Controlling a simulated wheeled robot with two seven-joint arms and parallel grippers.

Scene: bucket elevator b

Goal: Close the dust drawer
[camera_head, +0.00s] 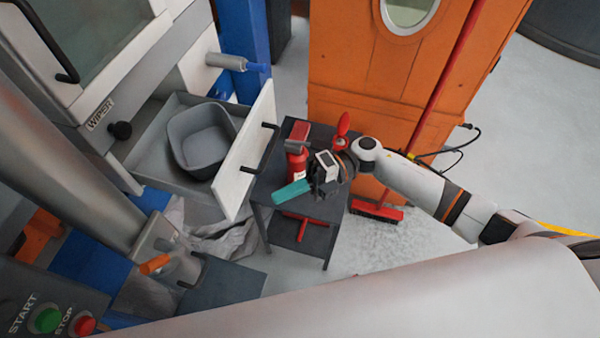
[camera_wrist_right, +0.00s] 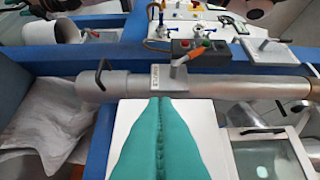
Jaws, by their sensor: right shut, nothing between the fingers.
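The dust drawer (camera_head: 156,160) stands pulled out of the grey machine in the head view. Its white front panel (camera_head: 236,172) carries a black handle (camera_head: 262,152), and a grey bin (camera_head: 203,137) sits inside. My right gripper (camera_head: 277,197) is shut and empty, its teal fingers pressed together. In the picture it is to the right of the drawer front, near its lower edge, with a gap between. The shut fingertips also show in the right wrist view (camera_wrist_right: 160,100); I cannot surely make out the drawer there. My left gripper is not in view.
A dark small table (camera_head: 322,226) with a red bottle (camera_head: 297,165) stands right beside the drawer front, under my right gripper. An orange cabinet (camera_head: 355,75) stands behind. In the wrist view, a metal pipe (camera_wrist_right: 225,88) crosses beyond the fingers. Pale floor (camera_head: 400,245) is open at right.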

